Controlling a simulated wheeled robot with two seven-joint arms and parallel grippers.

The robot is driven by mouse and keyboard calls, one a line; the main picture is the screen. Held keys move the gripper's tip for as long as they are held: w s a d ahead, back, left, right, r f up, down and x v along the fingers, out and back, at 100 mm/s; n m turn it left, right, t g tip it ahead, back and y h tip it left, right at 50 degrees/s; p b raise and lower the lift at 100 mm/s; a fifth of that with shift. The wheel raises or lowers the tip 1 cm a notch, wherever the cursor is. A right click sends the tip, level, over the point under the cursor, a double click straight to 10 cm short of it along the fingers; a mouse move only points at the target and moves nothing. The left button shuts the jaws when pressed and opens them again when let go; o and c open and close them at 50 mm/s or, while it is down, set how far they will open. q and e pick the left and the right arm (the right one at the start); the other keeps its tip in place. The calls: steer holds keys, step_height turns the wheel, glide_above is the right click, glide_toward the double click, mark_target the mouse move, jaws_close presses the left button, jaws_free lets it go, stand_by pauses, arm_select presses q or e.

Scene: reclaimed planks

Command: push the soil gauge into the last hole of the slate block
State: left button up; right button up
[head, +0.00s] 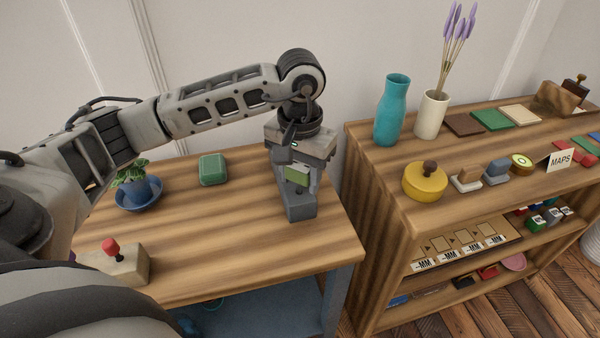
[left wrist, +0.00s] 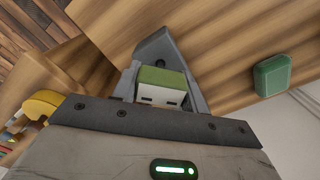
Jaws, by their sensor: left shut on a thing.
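The slate block (head: 300,208) is a long grey block standing on the wooden table near its right edge. It also shows in the left wrist view (left wrist: 155,46), with one dark hole visible near the gauge. The soil gauge (head: 297,175) has a green body; its green and pale housing shows in the left wrist view (left wrist: 162,77). My left gripper (head: 293,163) is shut on the gauge, directly over the block. The gauge's lower end is hidden, so I cannot tell whether it is in a hole. My right gripper is not in view.
On the table (head: 190,232) are a green box (head: 212,169), a blue potted plant (head: 138,190) and a red-knobbed block (head: 122,262). To the right, a wooden shelf (head: 385,240) holds a teal vase (head: 392,110), a yellow round pot (head: 425,182) and stamps. The table's middle is clear.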

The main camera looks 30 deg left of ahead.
arm_select(q)
steer(key=shift+f, duration=0.1)
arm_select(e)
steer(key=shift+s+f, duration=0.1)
arm_select(q)
steer(key=o, duration=1.1)
steer(key=shift+o, duration=0.2)
step_height(320, 180, up, 16)
steer(key=p, duration=0.1)
steer(key=shift+p, duration=0.4)
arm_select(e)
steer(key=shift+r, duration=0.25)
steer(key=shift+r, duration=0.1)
